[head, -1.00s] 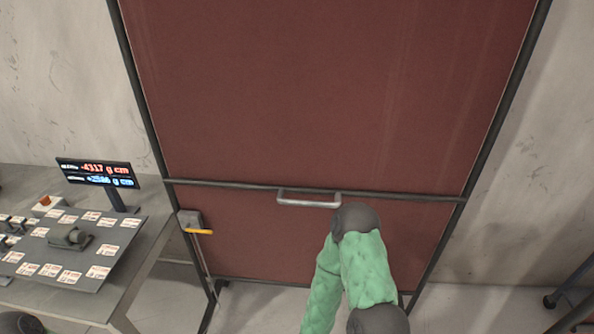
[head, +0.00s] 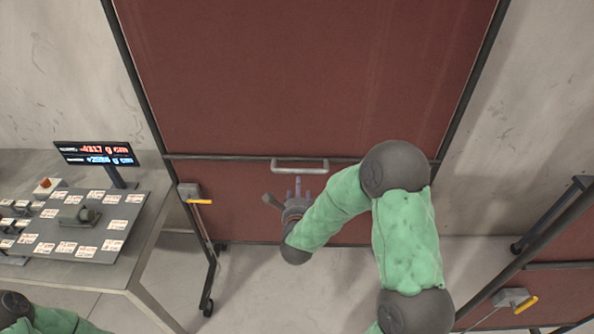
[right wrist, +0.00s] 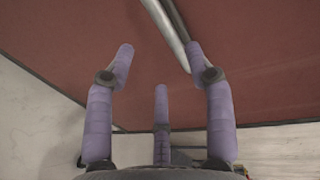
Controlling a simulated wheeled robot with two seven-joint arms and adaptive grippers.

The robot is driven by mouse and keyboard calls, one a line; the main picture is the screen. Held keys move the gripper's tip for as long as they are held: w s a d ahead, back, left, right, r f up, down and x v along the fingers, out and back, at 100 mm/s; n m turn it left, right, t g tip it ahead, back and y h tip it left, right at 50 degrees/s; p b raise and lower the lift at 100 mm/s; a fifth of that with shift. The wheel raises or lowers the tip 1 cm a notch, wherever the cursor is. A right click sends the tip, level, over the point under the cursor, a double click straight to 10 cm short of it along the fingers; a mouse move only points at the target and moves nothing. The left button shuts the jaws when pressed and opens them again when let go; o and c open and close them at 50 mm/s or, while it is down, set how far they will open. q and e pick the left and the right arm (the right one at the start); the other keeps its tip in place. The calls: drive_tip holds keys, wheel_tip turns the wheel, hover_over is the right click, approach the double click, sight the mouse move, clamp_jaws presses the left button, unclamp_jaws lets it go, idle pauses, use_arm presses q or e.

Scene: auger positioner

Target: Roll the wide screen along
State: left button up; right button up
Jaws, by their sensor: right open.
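The wide screen (head: 300,80) is a tall red-brown panel in a dark frame, upright in front of the wall. A silver bar handle (head: 300,166) sits on its crossbar. My right gripper (head: 293,183) is open and empty just below the handle. In the right wrist view, its purple fingers (right wrist: 158,65) spread before the panel (right wrist: 250,60). The handle bar (right wrist: 168,33) runs at a slant close to the right-hand finger; I cannot tell if they touch. My left gripper is out of view; only part of that arm shows at bottom left.
A grey box with a yellow lever (head: 190,193) is on the screen's left post, above a caster (head: 207,304). A workbench (head: 150,245) with a labelled board and a display (head: 95,154) stands left. Another red-brown screen (head: 560,285) stands at right.

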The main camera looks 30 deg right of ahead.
sight(300, 172)
drive_tip(key=b+x, duration=0.1)
drive_tip(key=x, duration=1)
drive_tip(key=shift+d+r, duration=0.1)
drive_tip(key=shift+r, duration=0.05)
clamp_jaws()
